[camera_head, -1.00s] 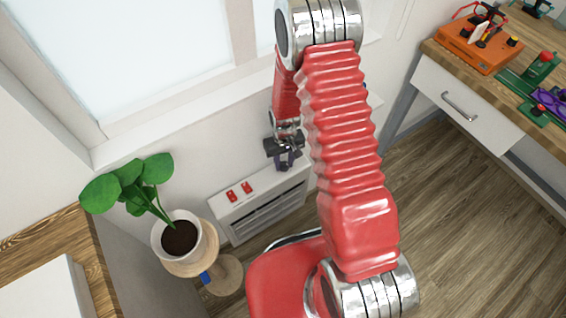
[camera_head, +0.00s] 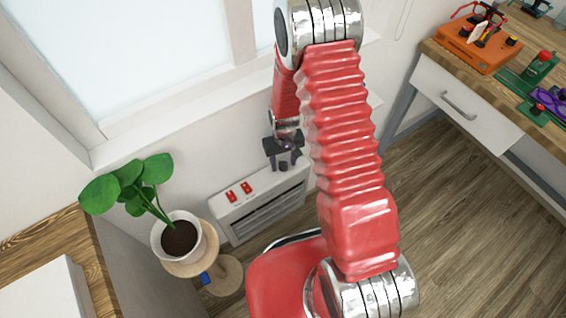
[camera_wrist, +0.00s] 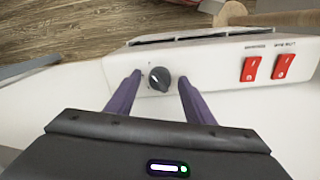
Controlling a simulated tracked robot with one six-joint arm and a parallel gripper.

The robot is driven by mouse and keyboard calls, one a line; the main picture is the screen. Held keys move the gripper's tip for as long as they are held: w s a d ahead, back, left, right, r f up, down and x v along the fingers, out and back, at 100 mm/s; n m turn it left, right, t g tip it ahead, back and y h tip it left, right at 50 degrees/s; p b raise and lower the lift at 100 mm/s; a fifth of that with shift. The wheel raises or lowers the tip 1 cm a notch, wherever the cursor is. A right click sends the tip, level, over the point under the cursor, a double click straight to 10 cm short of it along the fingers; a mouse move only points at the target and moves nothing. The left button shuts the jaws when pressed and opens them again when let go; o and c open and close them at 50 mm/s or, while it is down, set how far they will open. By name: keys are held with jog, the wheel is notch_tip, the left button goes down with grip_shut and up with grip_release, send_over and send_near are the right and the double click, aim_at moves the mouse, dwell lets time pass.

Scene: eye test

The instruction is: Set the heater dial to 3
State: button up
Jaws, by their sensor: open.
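The white heater (camera_head: 262,215) stands low against the wall under the window; its panel (camera_wrist: 212,68) shows in the wrist view. The round black heater dial (camera_wrist: 159,78) has a light pointer mark toward its upper left in the wrist view. Small marks around it are too small to read. My gripper (camera_wrist: 160,77) is open, with its two purple fingers on either side of the dial. A gap shows between the dial and each finger. In the head view my gripper (camera_head: 284,158) is over the heater's right end.
Two red rocker switches (camera_wrist: 251,69) sit on the heater panel beside the dial. A potted plant (camera_head: 180,238) on a round wooden stand (camera_head: 224,274) is left of the heater. A workbench (camera_head: 467,104) is at the right, with open floor before it.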

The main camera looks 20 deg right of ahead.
aim_at(284, 164)
notch_tip(284, 164, up, 13)
jog(key=shift+r, duration=0.15)
dwell(0.6)
jog(key=shift+s, duration=0.1)
dwell(0.4)
jog(key=s+r+t, duration=0.2)
jog(key=s+r, duration=0.4)
jog(key=r, duration=0.4)
jog(key=s+r+t, duration=0.1)
jog(key=s+r, duration=0.6)
jog(key=r, duration=0.3)
jog(key=s+r+t, duration=0.2)
jog(key=s+r, duration=0.4)
jog(key=r, duration=0.5)
jog(key=shift+s+m+t, duration=0.3)
